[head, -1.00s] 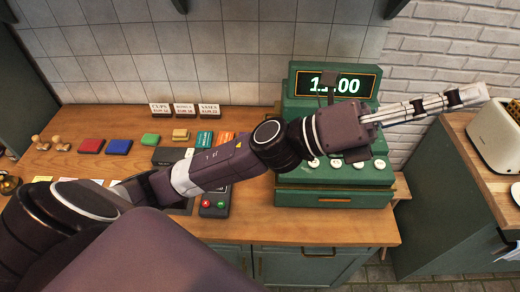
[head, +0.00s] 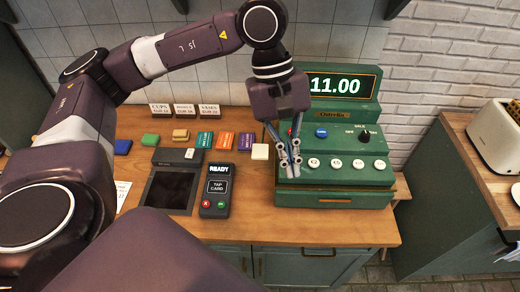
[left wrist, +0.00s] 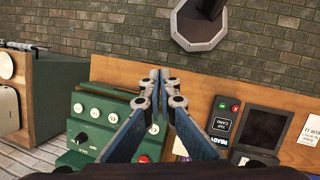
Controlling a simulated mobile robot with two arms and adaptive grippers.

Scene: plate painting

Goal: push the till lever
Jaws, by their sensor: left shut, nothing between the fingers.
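The green till (head: 340,197) stands on the wooden counter in the head view, its display (head: 335,85) reading 11.00. A short black knob-like lever (head: 364,136) stands on its sloped top at the right; it shows in the left wrist view too (left wrist: 82,138). Round white buttons (head: 336,163) line the till's front. My left gripper (head: 290,172) points down over the till's left front part, to the left of the lever and apart from it. Its fingers are shut and empty, as the left wrist view also shows (left wrist: 161,76). My right gripper is out of view.
Left of the till stand a card reader (head: 217,190), a dark-screened device (head: 172,190) and several coloured blocks (head: 203,139). A toaster (head: 495,135) sits on a separate counter at the right. The floor shows between the counters.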

